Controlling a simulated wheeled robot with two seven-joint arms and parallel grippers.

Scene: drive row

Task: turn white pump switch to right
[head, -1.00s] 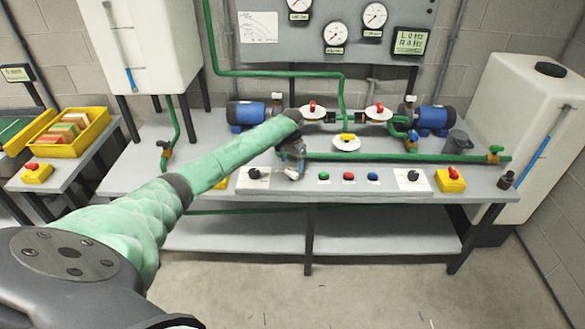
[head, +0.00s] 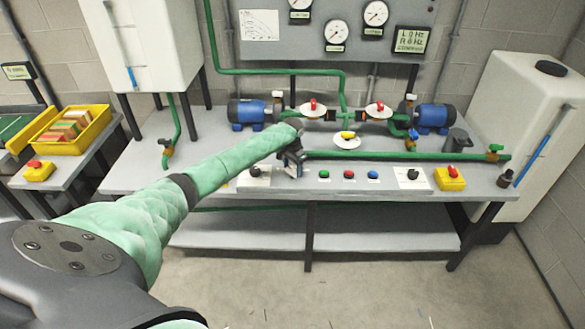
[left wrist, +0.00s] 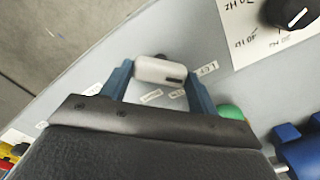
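The white pump switch (left wrist: 160,70) shows in the left wrist view as a small white block with a dark slot, on the grey bench top. A dark part shows just behind it, and small labels lie around it, one reading LEFT. My left gripper (left wrist: 160,82) has its two blue fingers spread, one at each end of the switch. The gaps are very small, and I cannot tell whether either finger touches. My right gripper is out of view.
The left dial (head: 255,171) is just left of the gripper. Green (head: 323,174), red (head: 349,174) and blue (head: 373,174) buttons stand to the right. Green pipe (head: 400,156) runs behind. A yellow stop box (head: 450,179) is at the right.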

